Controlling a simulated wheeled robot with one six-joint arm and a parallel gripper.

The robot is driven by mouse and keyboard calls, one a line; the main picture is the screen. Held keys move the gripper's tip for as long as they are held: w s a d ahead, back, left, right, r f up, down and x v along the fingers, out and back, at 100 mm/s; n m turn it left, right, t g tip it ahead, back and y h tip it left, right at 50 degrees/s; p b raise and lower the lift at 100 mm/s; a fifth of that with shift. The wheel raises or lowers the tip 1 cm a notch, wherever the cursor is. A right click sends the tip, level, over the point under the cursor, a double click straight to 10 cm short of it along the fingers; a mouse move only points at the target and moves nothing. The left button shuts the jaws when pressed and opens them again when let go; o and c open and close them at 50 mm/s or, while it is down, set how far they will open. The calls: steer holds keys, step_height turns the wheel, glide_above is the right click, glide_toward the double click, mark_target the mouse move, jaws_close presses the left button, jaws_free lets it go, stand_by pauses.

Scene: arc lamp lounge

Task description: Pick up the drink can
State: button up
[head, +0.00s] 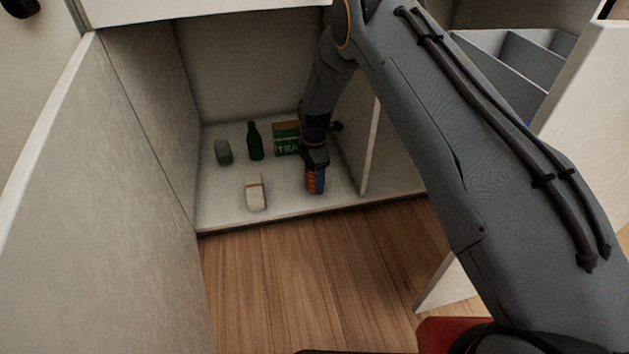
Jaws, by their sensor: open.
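The gripper is open. Its fingers are dark and small here, so I cannot tell whether they are around the can or just above it. A grey-green cylinder (223,152) stands at the back left of the same floor.
A dark green bottle (254,141), a green tea box (285,139) and a white container (255,194) stand on the cabinet floor (225,207). A partition (358,145) is close right of my gripper. An open door (110,200) is at left, an open drawer (520,62) at upper right.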

steer(key=shift+f, duration=0.95)
steer(key=c, duration=1.1)
steer(key=shift+r, duration=0.15)
steer(key=shift+c, duration=0.2)
